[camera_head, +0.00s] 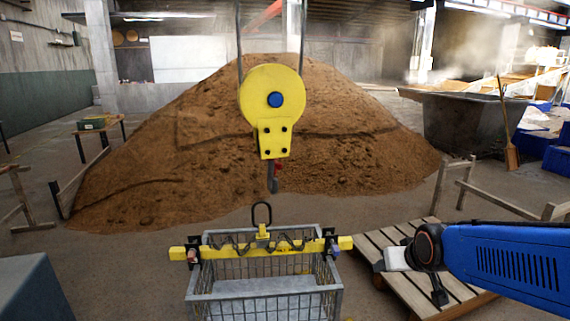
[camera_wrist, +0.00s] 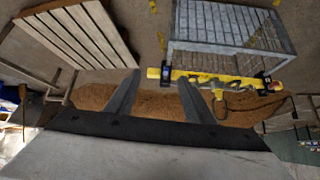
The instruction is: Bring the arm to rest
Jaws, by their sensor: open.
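My blue arm (camera_head: 510,262) reaches in from the right edge in the head view, its wrist over the slatted pallet. My gripper (camera_wrist: 160,77) shows in the wrist view with its two grey fingers spread apart and nothing between them. In that view the fingertips point toward the yellow lifting beam (camera_wrist: 220,81); I cannot tell how far off it is. In the head view the beam (camera_head: 215,250) lies across the top of a grey wire basket (camera_head: 265,295), with a black ring standing at its middle.
A yellow hoist block (camera_head: 263,133) with a hook hangs above the basket, hook and ring apart. The wooden pallet (camera_head: 385,238) lies right of the basket. A large brown grain heap (camera_head: 330,110) fills the middle. A grey vat (camera_head: 465,125) and wooden rails stand right.

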